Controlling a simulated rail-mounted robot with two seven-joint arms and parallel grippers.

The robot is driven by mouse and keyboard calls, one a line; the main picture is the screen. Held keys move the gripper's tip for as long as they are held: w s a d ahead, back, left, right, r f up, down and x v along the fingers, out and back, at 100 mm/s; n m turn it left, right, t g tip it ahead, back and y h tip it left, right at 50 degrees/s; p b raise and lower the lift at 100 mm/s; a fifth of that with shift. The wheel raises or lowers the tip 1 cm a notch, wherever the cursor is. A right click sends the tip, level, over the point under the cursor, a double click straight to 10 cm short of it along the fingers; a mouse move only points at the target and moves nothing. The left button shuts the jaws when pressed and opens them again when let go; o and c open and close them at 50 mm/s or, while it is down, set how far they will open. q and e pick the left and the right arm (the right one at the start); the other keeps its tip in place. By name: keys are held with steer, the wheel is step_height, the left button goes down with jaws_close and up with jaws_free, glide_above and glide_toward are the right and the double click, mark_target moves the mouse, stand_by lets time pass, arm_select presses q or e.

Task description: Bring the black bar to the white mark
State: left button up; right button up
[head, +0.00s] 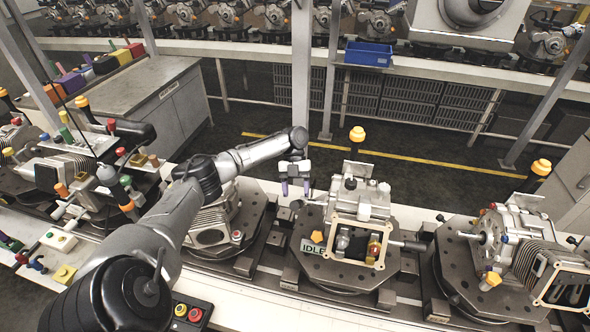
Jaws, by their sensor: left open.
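My left gripper (295,189) points down with its two purple-tipped fingers apart and nothing between them. It hangs just left of the engine part (362,205) on the middle round fixture (340,272). A short dark bar (408,244) sticks out to the right from that fixture; I cannot tell for sure that it is the task's black bar. The gripper is apart from it, up and to the left. I cannot make out a clear white mark. My right gripper is not in view.
A fixture with an engine part (212,225) stands left, partly behind my left arm; another fixture (470,270) stands right. An IDLE sign (312,248) is on the middle one. A button box (188,312) sits at the front. The floor behind the conveyor is clear.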

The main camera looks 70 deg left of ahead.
arm_select(q)
steer(key=v, duration=0.9)
steer(key=shift+a+r, duration=0.2)
steer(key=shift+r, duration=0.1)
stand_by(0.5)
